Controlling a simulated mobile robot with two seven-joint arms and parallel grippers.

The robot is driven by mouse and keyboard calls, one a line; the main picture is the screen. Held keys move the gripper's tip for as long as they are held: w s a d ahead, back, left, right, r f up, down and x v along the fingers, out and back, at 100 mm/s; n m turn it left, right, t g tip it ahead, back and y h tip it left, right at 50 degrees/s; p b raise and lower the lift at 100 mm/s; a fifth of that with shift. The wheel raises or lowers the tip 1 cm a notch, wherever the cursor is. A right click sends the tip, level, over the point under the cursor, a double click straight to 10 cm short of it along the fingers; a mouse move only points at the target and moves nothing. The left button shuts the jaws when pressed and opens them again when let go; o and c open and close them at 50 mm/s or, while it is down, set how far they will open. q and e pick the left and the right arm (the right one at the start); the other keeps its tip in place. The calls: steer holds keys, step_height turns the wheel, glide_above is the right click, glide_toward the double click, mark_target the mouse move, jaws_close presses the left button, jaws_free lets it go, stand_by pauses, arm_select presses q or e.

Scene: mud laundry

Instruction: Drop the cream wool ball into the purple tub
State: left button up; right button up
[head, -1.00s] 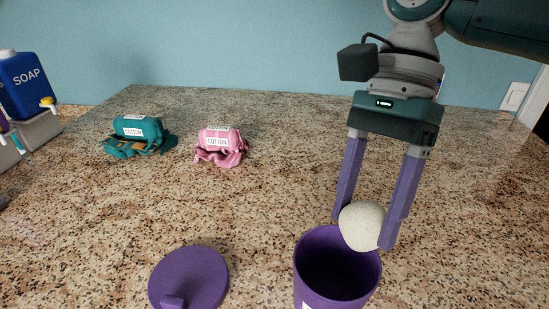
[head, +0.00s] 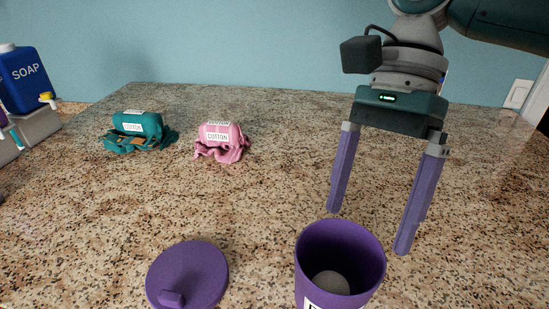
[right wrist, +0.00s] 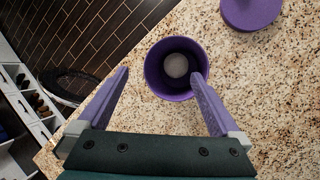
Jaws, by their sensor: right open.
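The cream wool ball (head: 332,282) lies inside the purple tub (head: 311,238), low down in it. In the right wrist view the ball (right wrist: 176,65) also shows within the tub (right wrist: 152,68). My right gripper (head: 370,231) is open and empty, with its purple fingers spread above and behind the tub in the head view. In the right wrist view one finger of the gripper (right wrist: 158,75) overlaps the tub's rim; I cannot tell whether they touch. My left gripper is not in view.
A purple lid (head: 188,274) lies flat on the speckled counter left of the tub. A teal cotton bundle (head: 138,130) and a pink cotton bundle (head: 221,141) sit farther back. A blue soap container (head: 24,80) stands at the far left. The counter's middle is clear.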

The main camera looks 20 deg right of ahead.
steer(key=b+v, duration=0.2)
steer(key=v, duration=0.8)
steer(key=shift+f, duration=0.1)
